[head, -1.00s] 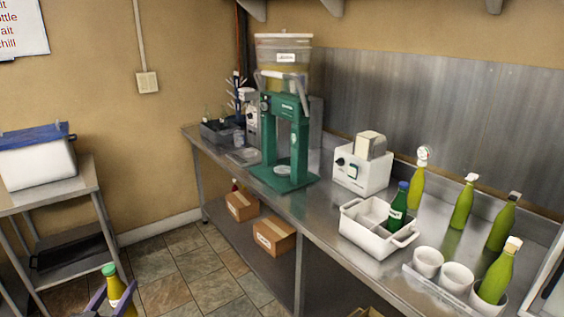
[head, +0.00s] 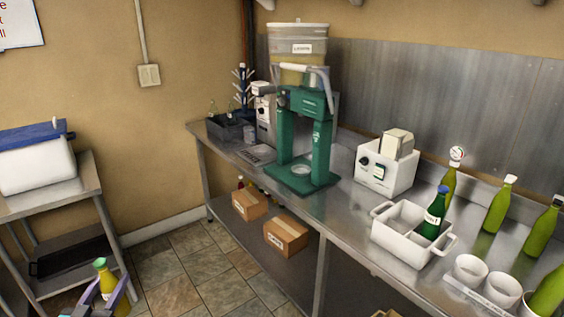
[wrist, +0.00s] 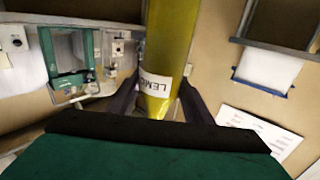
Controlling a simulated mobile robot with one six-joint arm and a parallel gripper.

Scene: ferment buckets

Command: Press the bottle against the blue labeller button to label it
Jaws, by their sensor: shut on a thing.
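My gripper (head: 104,295) is at the lower left of the head view, over the floor and apart from the bench. It is shut on a yellow bottle (head: 107,280). In the wrist view the bottle (wrist: 170,48) stands between the two dark fingers (wrist: 158,95), with a white label whose visible letters read like "LEMO". The bottle's ends are out of the wrist view. A grey machine (head: 264,112) stands at the bench's far end, left of the green filler stand. I cannot make out a blue button, so I cannot tell which machine is the labeller.
The steel bench (head: 345,205) carries the green filler stand (head: 318,145), a white machine (head: 375,173), a white crate (head: 395,240) with a green bottle, and several other bottles. A side table (head: 75,194) with a white bin stands left. Tiled floor (head: 180,275) lies open between.

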